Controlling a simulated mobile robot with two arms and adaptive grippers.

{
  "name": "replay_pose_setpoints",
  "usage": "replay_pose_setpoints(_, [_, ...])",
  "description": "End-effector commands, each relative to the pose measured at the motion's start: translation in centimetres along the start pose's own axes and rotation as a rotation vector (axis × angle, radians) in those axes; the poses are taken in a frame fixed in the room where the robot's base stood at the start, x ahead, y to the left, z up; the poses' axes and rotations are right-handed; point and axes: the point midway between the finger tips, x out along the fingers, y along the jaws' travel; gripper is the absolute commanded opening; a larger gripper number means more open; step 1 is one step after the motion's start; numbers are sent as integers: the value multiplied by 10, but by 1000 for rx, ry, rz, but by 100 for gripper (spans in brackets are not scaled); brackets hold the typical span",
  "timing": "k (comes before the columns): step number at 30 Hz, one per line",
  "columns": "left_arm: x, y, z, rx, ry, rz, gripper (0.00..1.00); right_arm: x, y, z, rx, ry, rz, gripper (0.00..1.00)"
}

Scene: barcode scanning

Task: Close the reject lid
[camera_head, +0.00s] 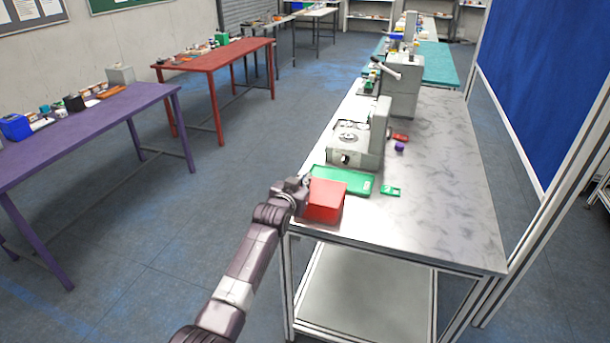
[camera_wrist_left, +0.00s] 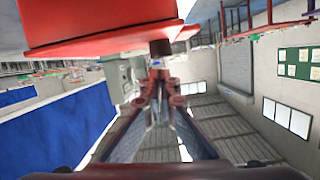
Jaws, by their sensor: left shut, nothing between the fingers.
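The red reject box (camera_head: 324,205) stands at the near left corner of the grey worktable. Its top looks flat and covered, but I cannot tell whether the lid is fully down. My left gripper (camera_head: 299,186) is at the box's left side, close to the upper edge. In the left wrist view, the red box (camera_wrist_left: 95,22) fills the top of the picture, with a projecting red edge. The left gripper's fingers (camera_wrist_left: 160,58) are together and empty just by that edge. I cannot tell whether they touch it. My right gripper is not in view.
A green tray (camera_head: 342,180) lies right behind the box, with a small green part (camera_head: 391,191) beside it. A grey machine (camera_head: 356,140) stands farther back. The near right of the worktable (camera_head: 440,220) is clear. A purple table (camera_head: 90,130) stands to the left across open floor.

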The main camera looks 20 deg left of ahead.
Motion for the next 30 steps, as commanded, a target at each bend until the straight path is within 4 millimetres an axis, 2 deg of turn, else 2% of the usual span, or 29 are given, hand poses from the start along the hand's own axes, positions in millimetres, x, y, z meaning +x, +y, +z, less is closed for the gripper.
replay_pose_setpoints(11, [3, -2, 14, 8, 0, -1, 0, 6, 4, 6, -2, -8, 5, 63])
replay_pose_setpoints(26, [4, -2, 16, 9, -3, -2, 0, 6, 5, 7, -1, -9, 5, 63])
replay_pose_setpoints(30, [3, -4, 9, 9, -3, -2, 0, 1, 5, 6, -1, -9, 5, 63])
